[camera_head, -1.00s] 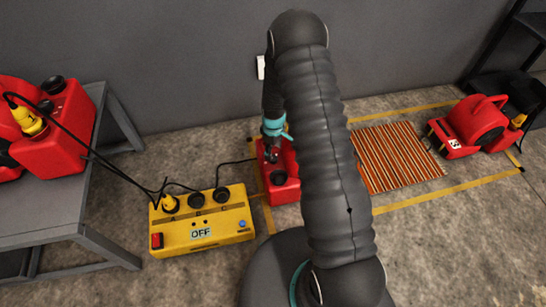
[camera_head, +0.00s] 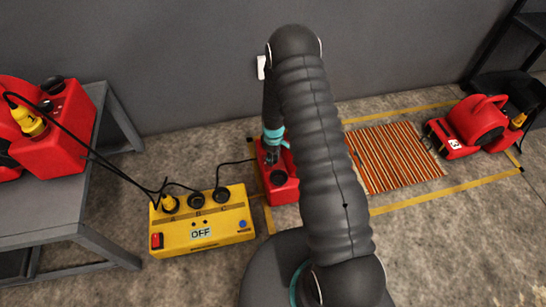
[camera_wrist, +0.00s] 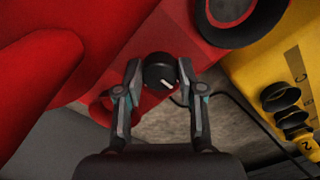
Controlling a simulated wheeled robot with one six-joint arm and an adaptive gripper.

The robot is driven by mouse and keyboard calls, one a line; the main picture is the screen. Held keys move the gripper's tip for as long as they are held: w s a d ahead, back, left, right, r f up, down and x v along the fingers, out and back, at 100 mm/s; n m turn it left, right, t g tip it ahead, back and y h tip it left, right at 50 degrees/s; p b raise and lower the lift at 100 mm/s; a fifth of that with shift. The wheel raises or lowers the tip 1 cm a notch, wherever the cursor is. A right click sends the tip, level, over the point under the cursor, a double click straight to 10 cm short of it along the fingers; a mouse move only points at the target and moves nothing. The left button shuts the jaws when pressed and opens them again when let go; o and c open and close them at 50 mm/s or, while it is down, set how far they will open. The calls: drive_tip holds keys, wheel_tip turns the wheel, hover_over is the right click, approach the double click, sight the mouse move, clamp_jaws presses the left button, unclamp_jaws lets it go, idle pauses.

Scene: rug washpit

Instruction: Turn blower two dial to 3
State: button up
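A red blower (camera_head: 283,188) stands on the floor in the middle of the head view, partly hidden by my arm. No number is readable on it. In the wrist view a black round dial (camera_wrist: 160,72) with a white pointer line sits on a red surface; the pointer slants toward the lower right. My gripper (camera_wrist: 160,70) has its two fingers apart, one on each side of the dial, with narrow gaps seeming to show. I cannot tell whether they touch it. In the head view my gripper (camera_head: 271,155) is low over the blower. The dial's scale is not readable.
A yellow power box (camera_head: 203,242) reading OFF stands left of the blower, with cables plugged in. Another red blower (camera_head: 473,128) stands at the right beyond a striped rug (camera_head: 397,157). A red blower (camera_head: 55,140) sits on a grey table (camera_head: 60,205) at the left.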

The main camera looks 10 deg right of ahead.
drive_tip(key=shift+m, duration=0.3)
drive_tip(key=shift+f+m+b, duration=0.15)
drive_tip(key=shift+m+b, duration=0.65)
drive_tip(key=shift+b, duration=0.1)
drive_tip(key=m+b, duration=0.2)
drive_tip(key=m, duration=0.1)
drive_tip(key=shift+m, duration=0.3)
drive_tip(key=m+b, duration=0.2)
drive_tip(key=m, duration=0.4)
drive_tip(key=shift+b, duration=0.3)
drive_tip(key=m+b, duration=0.1)
drive_tip(key=m, duration=0.5)
drive_tip(key=shift+m+b, duration=0.4)
drive_tip(key=m+b, duration=0.1)
drive_tip(key=m, duration=0.4)
drive_tip(key=shift+m, duration=0.3)
